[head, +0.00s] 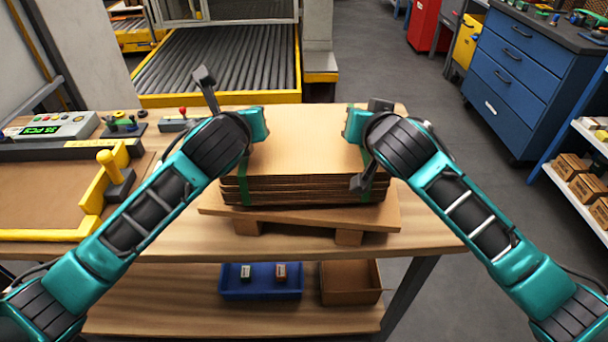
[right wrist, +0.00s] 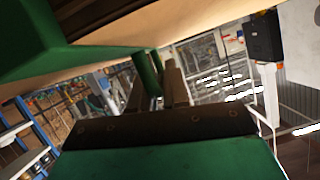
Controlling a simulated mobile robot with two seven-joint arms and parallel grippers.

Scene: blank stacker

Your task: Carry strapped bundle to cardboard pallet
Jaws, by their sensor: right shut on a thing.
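The strapped bundle (head: 305,157) is a stack of flat brown cardboard sheets with a green strap near each side. It lies level over the cardboard pallet (head: 225,213), on it or just above it; I cannot tell whether there is a gap. The pallet stands on blocks on the wooden bench. My left gripper (head: 258,124) is at the bundle's left edge by the left strap, its fingers hidden. My right gripper (head: 353,126) is shut on the bundle at its right edge; cardboard also shows close up in the right wrist view (right wrist: 215,18).
At left on the bench (head: 420,232) are a yellow-edged tray (head: 45,236), a counter box with a green display (head: 48,126) and small devices. A roller conveyor (head: 220,62) lies behind. A blue bin (head: 260,292) and a cardboard box (head: 350,297) sit on the lower shelf. A blue cabinet (head: 520,70) stands right.

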